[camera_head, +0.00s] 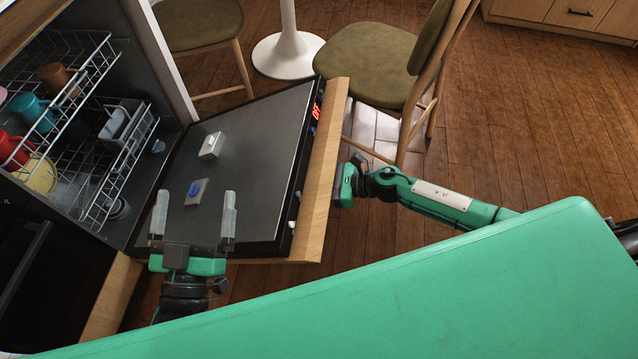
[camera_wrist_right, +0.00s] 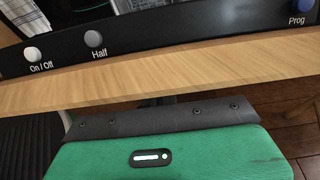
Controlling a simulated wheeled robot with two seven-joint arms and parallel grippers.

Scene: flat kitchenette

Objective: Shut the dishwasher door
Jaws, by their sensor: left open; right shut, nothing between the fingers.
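The dishwasher door (camera_head: 262,135) hangs open, its dark inner panel facing up. Its wood-faced outer edge (camera_head: 322,165) is on the right; the control strip with the On/Off, Half and Prog buttons also shows in the right wrist view (camera_wrist_right: 150,45). My left gripper (camera_head: 195,205) is open and empty, over the near part of the inner panel. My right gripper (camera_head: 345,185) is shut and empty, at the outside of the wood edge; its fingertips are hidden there. The right wrist view shows the wood just beyond the green gripper body; I cannot tell whether they touch.
The dishwasher racks (camera_head: 75,110) hold several cups and a yellow bowl (camera_head: 38,175). A chair (camera_head: 375,65) stands close beyond the door's far corner, with another chair (camera_head: 200,22) and a white table base (camera_head: 288,52) behind. The wooden floor (camera_head: 540,120) on the right is clear.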

